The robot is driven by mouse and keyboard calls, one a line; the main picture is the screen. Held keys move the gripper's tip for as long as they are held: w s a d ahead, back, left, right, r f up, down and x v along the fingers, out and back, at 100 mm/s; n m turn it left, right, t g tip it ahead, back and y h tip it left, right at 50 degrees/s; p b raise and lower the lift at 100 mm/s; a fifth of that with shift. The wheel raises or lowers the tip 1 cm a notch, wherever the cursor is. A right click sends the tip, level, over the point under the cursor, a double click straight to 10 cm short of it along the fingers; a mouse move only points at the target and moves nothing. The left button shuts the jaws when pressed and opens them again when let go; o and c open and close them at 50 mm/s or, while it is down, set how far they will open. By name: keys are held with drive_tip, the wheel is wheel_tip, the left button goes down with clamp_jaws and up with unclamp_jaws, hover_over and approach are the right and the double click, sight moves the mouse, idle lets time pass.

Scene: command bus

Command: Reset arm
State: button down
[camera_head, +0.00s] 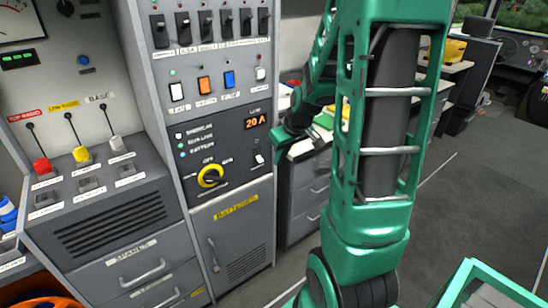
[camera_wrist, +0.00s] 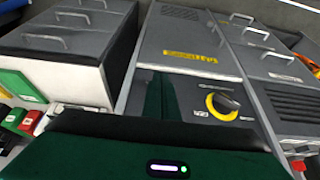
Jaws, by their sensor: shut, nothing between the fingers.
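My green arm (camera_head: 375,130) stands in front of the right half of the head view, bent at its upper end. My gripper (camera_head: 288,138) is at the arm's far end, to the right of the grey control cabinet and partly hidden by the arm. In the wrist view my gripper (camera_wrist: 158,92) shows as dark green shapes at the bottom middle. It is shut and holds nothing. The cabinet (camera_head: 228,215) has a yellow-ringed rotary knob (camera_head: 210,176), which also shows in the wrist view (camera_wrist: 222,103), apart from the gripper.
At the left, a console has red, yellow and white capped levers (camera_head: 41,165). Rows of switches (camera_head: 203,87) line the cabinet above the knob. Grey drawers (camera_head: 307,205) with things on top stand behind the arm. Open floor (camera_head: 450,215) lies to the right. A green-rimmed container (camera_head: 470,270) is at the lower right.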

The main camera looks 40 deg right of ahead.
drive_tip(key=s+a+r+m+g, duration=0.1)
drive_tip(key=s+a+r+m, duration=0.1)
drive_tip(key=s, duration=0.6)
drive_tip(key=s+a+r+m+g, duration=0.2)
drive_tip(key=s+a+r, duration=0.1)
drive_tip(key=s, duration=0.5)
drive_tip(key=s+a+r+m+g, duration=0.1)
drive_tip(key=s+a+r+g, duration=0.1)
drive_tip(key=s, duration=0.7)
drive_tip(key=shift+a+r+m, duration=0.15)
drive_tip(key=shift+a+m, duration=0.25)
drive_tip(key=shift+a, duration=0.4)
drive_tip(key=shift+w, duration=0.2)
drive_tip(key=shift+w+f, duration=0.25)
drive_tip(key=shift+w, duration=0.25)
drive_tip(key=c, duration=2.5)
unclamp_jaws()
